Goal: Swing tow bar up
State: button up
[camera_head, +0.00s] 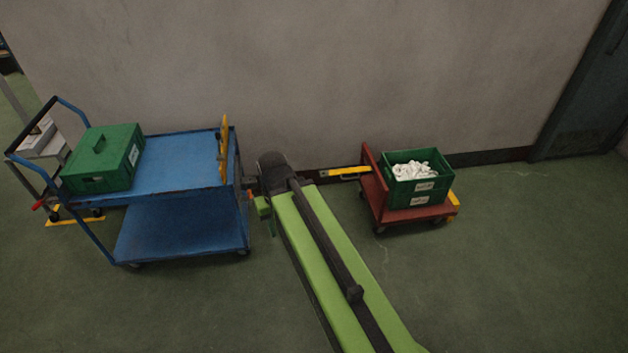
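A yellow bar (345,172) sticks out level to the left from the low red dolly (369,158), low above the floor. Another yellow bar (223,150) stands upright at the right end of the blue cart (180,160). My green arm reaches up the middle of the view, its dark joint between the cart and the dolly. The level bar's left end lies just right of my arm. My gripper cannot be made out clearly; small green and dark parts show beside the cart's right end, mostly hidden by the arm.
A green crate (405,201) of white cloth items sits on the dolly. A closed green box (90,180) sits on the cart's top shelf. A grey wall (330,80) stands close behind. A dark door (590,90) is at right. Floor right of the dolly is clear.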

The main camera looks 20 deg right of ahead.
aim_at(340, 171)
jog(key=i, duration=2)
jog(key=u, duration=0.15)
